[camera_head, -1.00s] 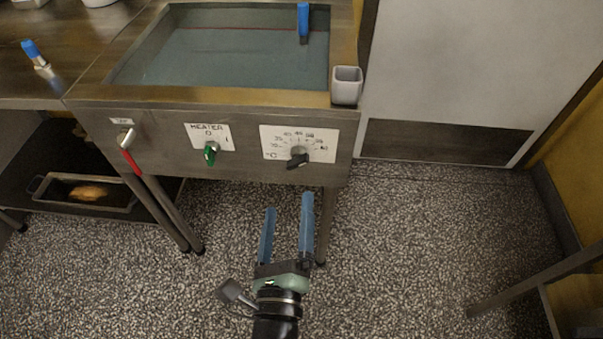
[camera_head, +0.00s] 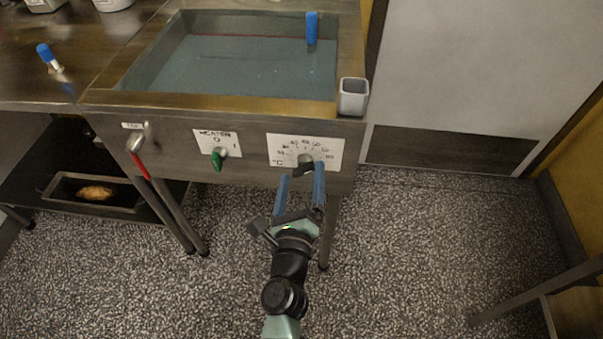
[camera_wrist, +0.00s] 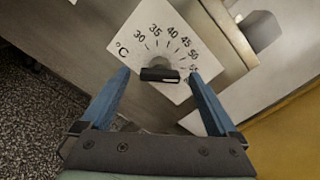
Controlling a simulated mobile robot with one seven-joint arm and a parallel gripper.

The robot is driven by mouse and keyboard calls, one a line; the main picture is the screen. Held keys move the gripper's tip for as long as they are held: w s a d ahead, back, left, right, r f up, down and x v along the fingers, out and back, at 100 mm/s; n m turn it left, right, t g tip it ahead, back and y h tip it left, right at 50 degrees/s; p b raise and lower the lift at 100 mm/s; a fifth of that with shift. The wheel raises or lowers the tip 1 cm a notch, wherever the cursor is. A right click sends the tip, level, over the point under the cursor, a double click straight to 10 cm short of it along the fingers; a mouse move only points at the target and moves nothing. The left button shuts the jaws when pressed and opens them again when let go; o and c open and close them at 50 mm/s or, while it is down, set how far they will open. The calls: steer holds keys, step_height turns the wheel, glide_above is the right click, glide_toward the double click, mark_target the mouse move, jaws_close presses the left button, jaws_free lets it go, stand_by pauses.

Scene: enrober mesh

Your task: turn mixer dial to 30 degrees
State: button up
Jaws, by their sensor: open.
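The temperature dial (camera_head: 305,162) is a grey round base with a black handle on a white scale plate (camera_head: 322,148) on the front of the steel bath. In the wrist view the dial (camera_wrist: 160,74) sits beyond and between my fingertips, on a plate (camera_wrist: 150,32) marked °C, 30, 35, 40, 45, 50 and higher. Its black handle lies roughly level across that picture. Which end is the pointer I cannot tell for sure. My gripper (camera_head: 302,172) is open with two blue fingers just below and in front of the dial, and it also shows in the wrist view (camera_wrist: 160,82). Nothing is between the fingers.
A green heater knob (camera_head: 218,158) and a red-handled tap (camera_head: 138,152) are left on the same panel. The bath (camera_head: 220,105) holds liquid. A grey cup (camera_head: 353,96) hangs at its right corner. Speckled floor lies free below.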

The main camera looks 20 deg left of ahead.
steer(key=shift+w+a, duration=0.1)
steer(key=shift+w, duration=0.35)
steer(key=c, duration=1.4)
